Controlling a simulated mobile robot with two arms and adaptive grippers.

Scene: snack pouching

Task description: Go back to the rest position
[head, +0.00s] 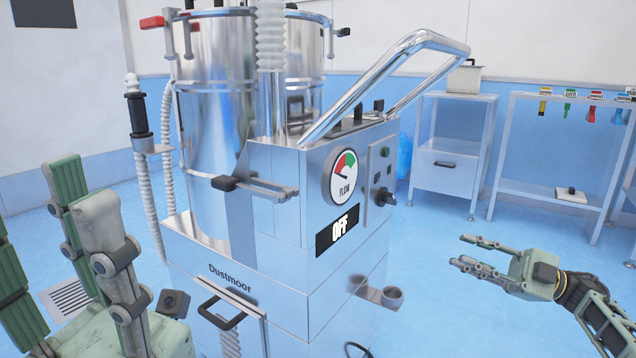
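My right gripper (476,254) is at the lower right of the head view. Its two fingers point left with a gap between them, and nothing is between them. It hangs clear of the machine, over the blue floor. My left gripper (35,205) is at the lower left, close to the camera, with its fingers pointing up. Its fingers stand apart and I see nothing held between them. Part of it is cut off by the left and bottom edges of the picture.
A steel Dustmoor vacuum machine (275,262) stands between my grippers. A cabinet (446,160) and a tool rack (545,190) stand at the back right.

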